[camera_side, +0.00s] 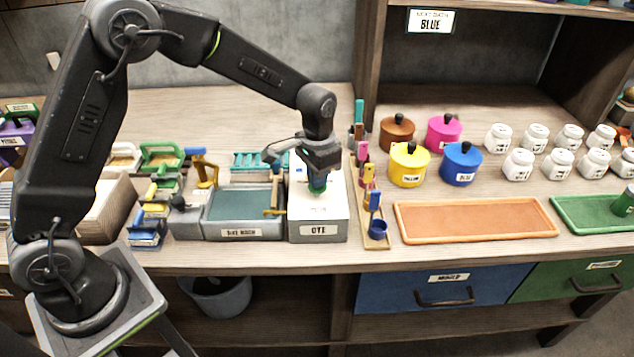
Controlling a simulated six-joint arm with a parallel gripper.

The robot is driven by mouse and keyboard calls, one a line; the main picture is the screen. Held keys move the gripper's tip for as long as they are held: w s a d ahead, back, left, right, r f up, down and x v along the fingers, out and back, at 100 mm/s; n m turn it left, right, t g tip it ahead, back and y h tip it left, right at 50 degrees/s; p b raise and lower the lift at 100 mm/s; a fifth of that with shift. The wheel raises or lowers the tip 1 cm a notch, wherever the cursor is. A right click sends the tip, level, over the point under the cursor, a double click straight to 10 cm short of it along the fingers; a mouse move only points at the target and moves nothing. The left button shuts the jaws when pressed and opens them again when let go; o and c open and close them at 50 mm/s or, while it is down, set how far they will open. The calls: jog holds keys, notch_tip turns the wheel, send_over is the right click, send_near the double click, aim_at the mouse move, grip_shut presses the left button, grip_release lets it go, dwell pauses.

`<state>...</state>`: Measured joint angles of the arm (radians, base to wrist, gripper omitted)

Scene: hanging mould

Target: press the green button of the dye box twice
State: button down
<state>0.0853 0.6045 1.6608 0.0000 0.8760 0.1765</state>
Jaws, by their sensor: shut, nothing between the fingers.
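The dye box (319,230) is a pale box with a "DYE" label on its front, standing near the table's front edge. My gripper (318,188) is shut and empty, pointing down over the top of the box. A bit of the green button (317,186) shows right at the fingertips. The fingers hide most of the button. I cannot tell whether they touch it or are just above it, nor whether it is pushed in.
A grey basin (240,228) with teal liquid stands directly left of the box. Small coloured tools on a narrow rack (377,228) stand close on the right. An orange tray (475,220), lidded pots and white jars lie further right.

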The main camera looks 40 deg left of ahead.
jog(key=shift+f, duration=0.6)
jog(key=shift+r, duration=1.2)
jog(key=shift+f, duration=0.1)
jog(key=shift+f, duration=1.15)
jog(key=shift+r, duration=1.25)
